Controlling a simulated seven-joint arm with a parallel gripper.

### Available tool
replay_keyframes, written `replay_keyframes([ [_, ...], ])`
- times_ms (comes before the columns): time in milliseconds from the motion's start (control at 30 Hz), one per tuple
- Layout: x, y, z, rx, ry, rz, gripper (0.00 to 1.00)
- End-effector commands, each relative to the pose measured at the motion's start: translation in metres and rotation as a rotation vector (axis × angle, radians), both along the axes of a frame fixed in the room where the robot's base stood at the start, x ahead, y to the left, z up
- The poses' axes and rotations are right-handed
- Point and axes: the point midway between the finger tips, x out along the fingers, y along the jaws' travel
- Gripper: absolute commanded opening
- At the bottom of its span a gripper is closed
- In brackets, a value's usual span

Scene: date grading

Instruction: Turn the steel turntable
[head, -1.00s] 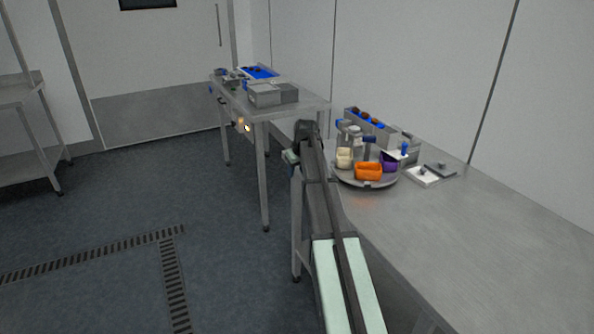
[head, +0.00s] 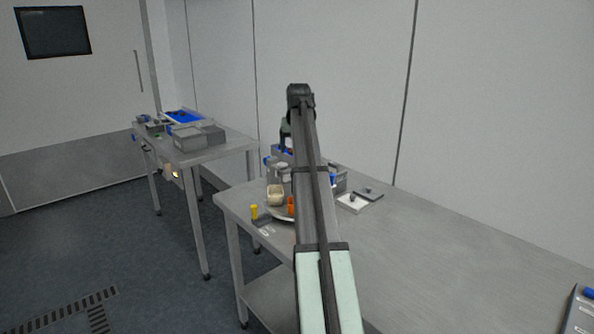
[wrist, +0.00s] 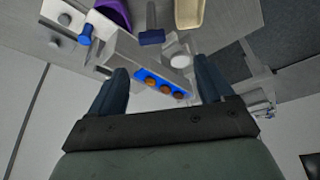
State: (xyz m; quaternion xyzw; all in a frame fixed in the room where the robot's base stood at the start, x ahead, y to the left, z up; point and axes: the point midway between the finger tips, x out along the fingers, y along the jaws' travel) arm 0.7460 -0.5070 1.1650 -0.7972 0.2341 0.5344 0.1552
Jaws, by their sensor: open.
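The steel turntable (head: 283,217) is on the bench in the head view, mostly hidden behind my arm; a thin part of its rim shows at the left. A cream bin (head: 275,195) and part of an orange bin (head: 291,206) stand on it. In the wrist view the cream bin (wrist: 189,12) and a purple bin (wrist: 114,11) are at the top edge, beyond my fingertips. My gripper (wrist: 162,68) is open, with a grey holder and a blue tray of brown dates (wrist: 163,84) showing between its fingers. Contact with them cannot be told. The head view does not show the fingers clearly.
A white scale-like block (head: 353,203) and a grey plate lie right of the turntable. A yellow-handled item (head: 254,212) is near the bench's left edge. A second table (head: 232,141) holds grey boxes.

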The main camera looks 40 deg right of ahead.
Motion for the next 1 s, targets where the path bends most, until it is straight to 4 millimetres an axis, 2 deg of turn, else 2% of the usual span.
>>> replay_keyframes([
  [100, -0.008, -0.009, 0.011, 0.001, -0.003, -0.03, 0.81],
  [267, -0.007, -0.012, 0.004, 0.003, -0.002, -0.037, 0.81],
  [800, 0.021, -0.031, -0.079, 0.002, -0.002, -0.036, 0.81],
  [1000, 0.03, -0.037, -0.102, 0.002, -0.002, -0.036, 0.81],
])
